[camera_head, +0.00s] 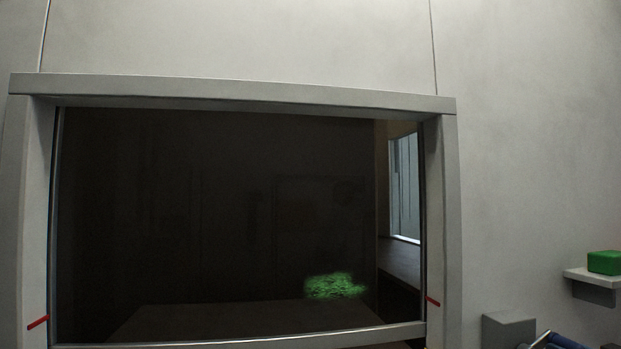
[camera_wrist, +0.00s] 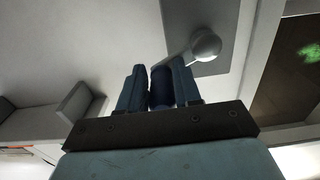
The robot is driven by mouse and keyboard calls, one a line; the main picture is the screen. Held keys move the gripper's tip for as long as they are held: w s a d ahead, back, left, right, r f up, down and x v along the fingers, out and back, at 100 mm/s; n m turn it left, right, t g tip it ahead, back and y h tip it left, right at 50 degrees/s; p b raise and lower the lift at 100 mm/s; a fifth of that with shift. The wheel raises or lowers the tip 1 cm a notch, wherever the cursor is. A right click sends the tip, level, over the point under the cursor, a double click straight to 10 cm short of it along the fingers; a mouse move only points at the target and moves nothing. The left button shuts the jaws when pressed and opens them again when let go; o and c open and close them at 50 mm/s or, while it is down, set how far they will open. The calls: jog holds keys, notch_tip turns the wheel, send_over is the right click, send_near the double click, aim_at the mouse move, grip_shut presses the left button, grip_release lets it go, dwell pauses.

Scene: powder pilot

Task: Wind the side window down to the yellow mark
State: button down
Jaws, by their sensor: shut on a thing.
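The side window (camera_head: 215,220) is a dark opening in a light grey frame in the head view. A pale horizontal bar (camera_head: 240,340) crosses it near the bottom; I cannot tell whether it is the pane's edge or the sill. A sliver of yellow mark (camera_head: 426,347) shows at the bottom of the right post, lower than the bar's right end. My gripper (camera_wrist: 158,70) is shut on a dark blue cylindrical handle (camera_wrist: 162,90) in the wrist view. A rounded grey knob (camera_wrist: 206,45) on a grey plate is just beyond the fingers. The handle's far end is hidden.
Red marks are on the left post (camera_head: 38,322) and right post (camera_head: 433,301), above the bar. A grey box (camera_head: 508,330) sits at lower right. A green block (camera_head: 604,262) rests on a small wall shelf (camera_head: 590,275) farther right. The wall above the window is bare.

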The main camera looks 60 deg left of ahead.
jog(key=shift+f, duration=0.35)
jog(key=shift+a, duration=0.1)
jog(key=shift+f, duration=0.1)
notch_tip(320, 180, down, 3)
jog(key=shift+f, duration=0.15)
dwell(0.4)
jog(key=s+f, duration=0.1)
jog(key=s+a+f, duration=0.1)
jog(key=shift+f, duration=0.4)
